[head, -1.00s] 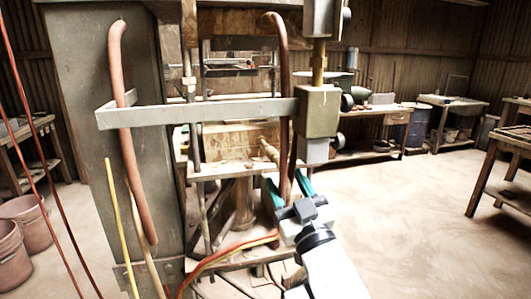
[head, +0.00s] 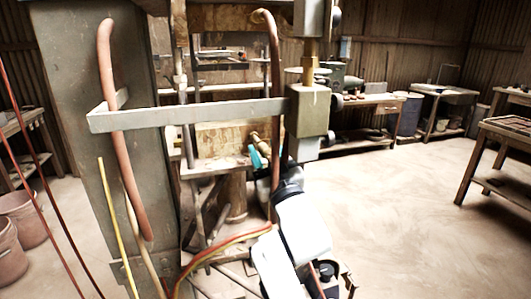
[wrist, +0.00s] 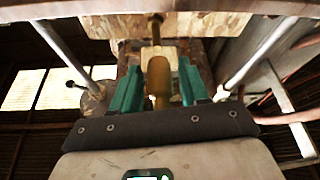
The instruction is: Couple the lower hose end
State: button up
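A brass fitting (head: 261,143) projects from the press beside the wooden block. In the wrist view the brass fitting (wrist: 159,84) stands between the two teal fingers of my gripper (wrist: 158,88), with a narrow gap visible on each side. In the head view my gripper (head: 258,158) is just below and partly over the fitting. A reddish-brown hose (head: 276,80) hangs down close to the right of the fitting and passes by my gripper. Its lower end is hard to make out near my wrist. I cannot tell whether the hose touches my gripper.
A grey bracket bar (head: 190,113) crosses in front of the press. A second hose (head: 127,180) hangs at the left column (head: 80,90). A grey block (head: 308,112) hangs just right of the central hose. Red and yellow lines (head: 225,246) run low. The floor (head: 400,215) at right is clear.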

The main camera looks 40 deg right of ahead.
aim_at(261, 147)
grip_shut()
dwell(0.3)
jog(key=w, duration=0.1)
jog(key=w+d, duration=0.1)
jog(key=w, duration=0.1)
jog(key=shift+d, duration=0.15)
jog(key=shift+o, duration=1.1)
grip_release()
jog(key=shift+w, duration=0.1)
